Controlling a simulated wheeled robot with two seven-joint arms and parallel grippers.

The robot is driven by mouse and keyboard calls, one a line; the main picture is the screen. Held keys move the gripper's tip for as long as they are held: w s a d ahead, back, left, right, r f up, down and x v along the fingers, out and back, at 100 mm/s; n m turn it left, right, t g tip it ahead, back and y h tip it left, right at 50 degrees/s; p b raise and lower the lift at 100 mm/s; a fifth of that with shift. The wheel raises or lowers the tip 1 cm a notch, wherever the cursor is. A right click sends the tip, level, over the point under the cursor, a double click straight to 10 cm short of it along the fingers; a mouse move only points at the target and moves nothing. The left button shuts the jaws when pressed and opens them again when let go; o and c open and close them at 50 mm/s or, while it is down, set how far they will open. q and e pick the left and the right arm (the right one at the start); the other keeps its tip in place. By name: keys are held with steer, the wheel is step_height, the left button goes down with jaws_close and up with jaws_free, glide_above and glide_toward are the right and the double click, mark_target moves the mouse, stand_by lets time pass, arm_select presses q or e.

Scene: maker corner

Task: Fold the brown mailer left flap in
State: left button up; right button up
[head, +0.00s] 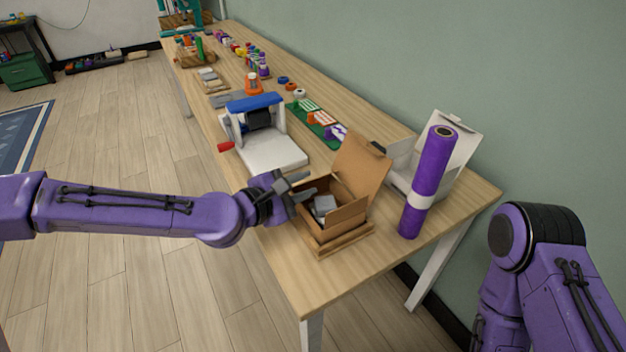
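The brown mailer (337,228) is an open cardboard box near the front end of the bench, with its lid (361,167) standing up at the back. A grey block (325,205) lies inside it. My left gripper (309,186) is at the mailer's left side, its fingers apart over the left edge. The left flap is mostly hidden by the gripper, and I cannot tell whether the fingers touch it. A front flap (347,215) shows at the near right. My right arm is at the lower right, with its gripper out of view.
A purple roll (428,182) stands upright right of the mailer, before an open white box (456,146). A white and blue press (264,132) with a red handle stands behind to the left. Small parts line the bench (288,276); its near corner is bare.

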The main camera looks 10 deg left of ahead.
mark_target(315, 198)
arm_select(q)
steer(key=shift+x, duration=1.95)
steer(key=shift+a, duration=0.1)
jaws_close()
steer(key=f+m+t+b, duration=0.1)
steer(key=b, duration=0.2)
steer(key=shift+s+f, duration=0.25)
steer(key=shift+d+m+b, duration=0.25)
steer(key=shift+m+b, duration=0.1)
steer(key=shift+m, duration=0.15)
steer(key=shift+r, duration=0.2)
jaws_free()
